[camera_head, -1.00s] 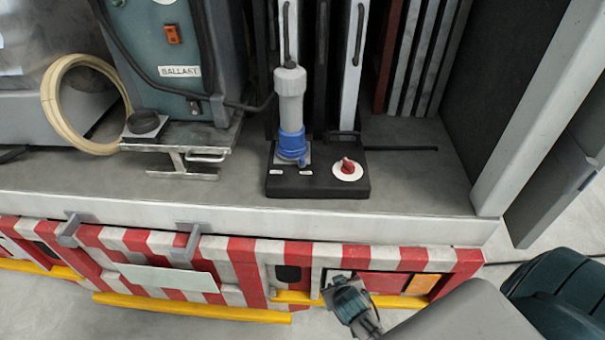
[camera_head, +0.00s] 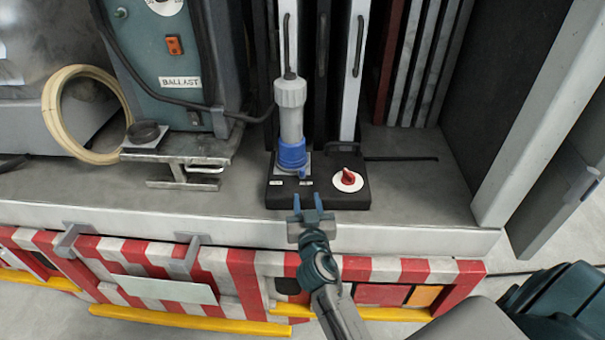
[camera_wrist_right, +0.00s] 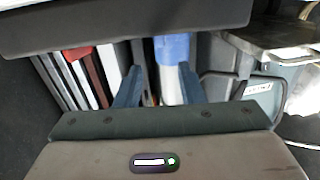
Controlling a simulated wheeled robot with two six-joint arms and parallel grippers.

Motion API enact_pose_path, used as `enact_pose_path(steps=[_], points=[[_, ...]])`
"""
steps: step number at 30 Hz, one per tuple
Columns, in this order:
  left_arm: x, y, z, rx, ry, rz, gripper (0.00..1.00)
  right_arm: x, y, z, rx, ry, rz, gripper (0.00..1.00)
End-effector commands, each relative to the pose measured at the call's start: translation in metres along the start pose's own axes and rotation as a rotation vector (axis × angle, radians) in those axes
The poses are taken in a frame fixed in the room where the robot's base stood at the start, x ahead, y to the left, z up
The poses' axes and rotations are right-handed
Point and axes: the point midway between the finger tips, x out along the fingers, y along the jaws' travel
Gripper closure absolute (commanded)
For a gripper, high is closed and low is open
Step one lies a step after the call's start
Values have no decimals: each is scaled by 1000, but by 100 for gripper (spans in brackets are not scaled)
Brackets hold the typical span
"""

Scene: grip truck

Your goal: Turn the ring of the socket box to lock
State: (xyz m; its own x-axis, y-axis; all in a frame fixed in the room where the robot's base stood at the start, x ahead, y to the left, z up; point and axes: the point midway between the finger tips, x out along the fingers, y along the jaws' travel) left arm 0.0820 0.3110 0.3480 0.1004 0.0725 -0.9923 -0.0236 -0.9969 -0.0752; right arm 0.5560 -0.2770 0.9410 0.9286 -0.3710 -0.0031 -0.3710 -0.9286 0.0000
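The black socket box (camera_head: 340,196) sits on the truck bed near its front edge. A grey plug (camera_head: 290,103) stands upright in it, with the blue ring (camera_head: 292,155) around its lower end. A red knob on a white disc (camera_head: 348,180) is on the box's right part. My right gripper (camera_head: 308,203) is open and empty, at the box's front edge, below the blue ring in the head view. In the right wrist view its two fingers (camera_wrist_right: 161,72) are apart, and the blue ring (camera_wrist_right: 172,48) shows beyond them, not touched. My left gripper is not in view.
A ballast unit (camera_head: 178,60) and a cream hose coil (camera_head: 50,115) stand to the left. Upright panels (camera_head: 425,60) are behind. A metal post (camera_head: 540,110) is at right. The bed (camera_head: 420,190) right of the box is clear.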

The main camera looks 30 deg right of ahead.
Motion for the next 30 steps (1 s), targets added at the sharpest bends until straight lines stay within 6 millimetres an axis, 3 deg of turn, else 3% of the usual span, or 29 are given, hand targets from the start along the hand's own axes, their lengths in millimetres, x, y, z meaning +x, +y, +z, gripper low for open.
enact_pose_path(steps=[5,18,30], points=[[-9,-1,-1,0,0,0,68,20,-1,-5,-3,7,-4,65],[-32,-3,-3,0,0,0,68,96,-1,-3,-3,4,-2,65],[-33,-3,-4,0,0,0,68,107,-1,-1,0,3,-2,65]])
